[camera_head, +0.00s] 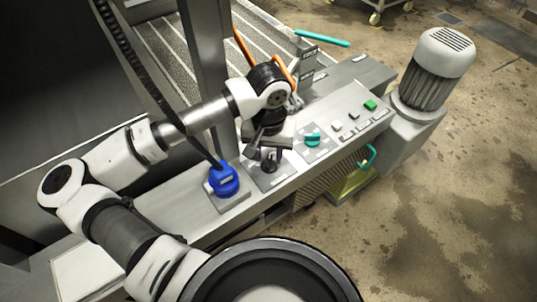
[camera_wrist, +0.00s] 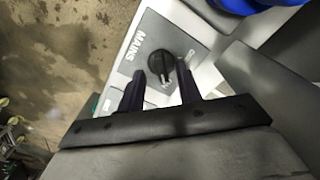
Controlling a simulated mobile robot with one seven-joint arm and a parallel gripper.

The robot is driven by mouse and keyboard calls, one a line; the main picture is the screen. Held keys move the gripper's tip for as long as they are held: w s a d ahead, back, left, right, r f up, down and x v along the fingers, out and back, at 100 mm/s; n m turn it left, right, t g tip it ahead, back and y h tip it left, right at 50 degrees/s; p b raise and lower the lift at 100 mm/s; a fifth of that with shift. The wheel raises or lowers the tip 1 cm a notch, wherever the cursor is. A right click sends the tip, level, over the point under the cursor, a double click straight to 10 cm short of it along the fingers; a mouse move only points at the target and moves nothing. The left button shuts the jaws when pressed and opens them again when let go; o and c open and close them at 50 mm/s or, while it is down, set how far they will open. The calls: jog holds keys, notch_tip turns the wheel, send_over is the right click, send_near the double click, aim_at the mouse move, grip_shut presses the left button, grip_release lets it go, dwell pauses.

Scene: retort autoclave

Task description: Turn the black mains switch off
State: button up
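The black mains switch is a round knob (camera_wrist: 162,65) on a grey plate (camera_wrist: 130,72) lettered "MAINS" in the wrist view. In the head view the switch (camera_head: 269,163) sits on the sloping control panel, partly hidden by my gripper (camera_head: 264,143) just over it. In the wrist view my gripper (camera_wrist: 161,78) has its two dark fingers apart, one on each side of the knob in the picture. There is visible space between the fingers and the knob. I cannot tell how deep the fingertips reach around it.
A blue round knob (camera_head: 223,180) stands left of the switch, and a teal knob (camera_head: 312,139) to its right. A green button (camera_head: 370,105) and a grey motor (camera_head: 433,70) lie further right. A metal post (camera_head: 208,75) rises close behind my arm.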

aim_at(269, 164)
jog(key=shift+f, duration=1.3)
grip_shut()
